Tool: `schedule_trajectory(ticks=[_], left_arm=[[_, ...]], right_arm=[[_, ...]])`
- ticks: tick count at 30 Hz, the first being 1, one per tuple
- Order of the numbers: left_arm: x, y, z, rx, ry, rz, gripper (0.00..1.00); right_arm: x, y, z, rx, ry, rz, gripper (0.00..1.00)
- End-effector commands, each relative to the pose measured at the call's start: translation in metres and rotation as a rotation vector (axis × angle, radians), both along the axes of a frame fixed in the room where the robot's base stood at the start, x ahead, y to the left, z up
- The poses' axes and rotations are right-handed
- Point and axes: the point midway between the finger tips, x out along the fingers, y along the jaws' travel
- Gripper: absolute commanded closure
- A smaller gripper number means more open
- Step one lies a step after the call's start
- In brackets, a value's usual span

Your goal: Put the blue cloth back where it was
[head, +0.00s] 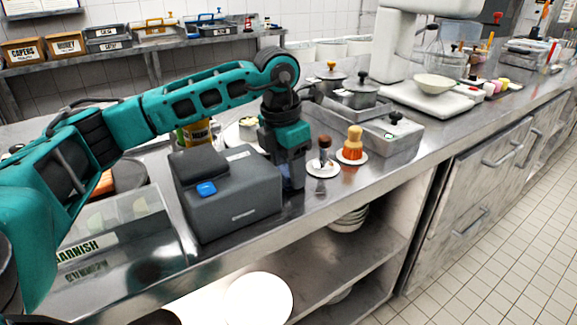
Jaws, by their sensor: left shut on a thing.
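My left gripper (290,182) points down at the counter, just right of a dark grey box-shaped machine (235,205). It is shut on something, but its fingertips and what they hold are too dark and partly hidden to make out. I cannot clearly pick out the blue cloth. A small bright blue patch (206,189) shows on the front of the grey machine, and it looks like a button. My right gripper is not in view.
A clear garnish bin (120,235) is at left. The front counter strip (345,190) is clear.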

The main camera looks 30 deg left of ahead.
Motion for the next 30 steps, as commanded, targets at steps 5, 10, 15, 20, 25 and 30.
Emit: schedule_trajectory(ticks=[5, 10, 15, 20, 25, 30], left_arm=[[0.0, 0.0, -0.001, -0.001, 0.0, 0.0, 0.31], [0.0, 0.0, -0.001, 0.0, 0.001, 0.0, 0.2], [0.0, 0.0, 0.0, 0.0, 0.0, 0.0, 0.2], [0.0, 0.0, 0.014, 0.0, -0.002, 0.0, 0.2], [-0.004, 0.002, 0.048, -0.001, -0.004, 0.0, 0.2], [-0.008, 0.003, 0.085, -0.001, -0.004, 0.0, 0.2]], right_arm=[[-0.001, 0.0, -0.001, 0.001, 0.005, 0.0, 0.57], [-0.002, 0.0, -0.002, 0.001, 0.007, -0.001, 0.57], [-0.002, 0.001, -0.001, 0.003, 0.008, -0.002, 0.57], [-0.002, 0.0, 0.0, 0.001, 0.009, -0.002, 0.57], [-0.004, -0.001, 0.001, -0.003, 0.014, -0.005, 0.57], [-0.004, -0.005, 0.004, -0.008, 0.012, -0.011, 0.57]])
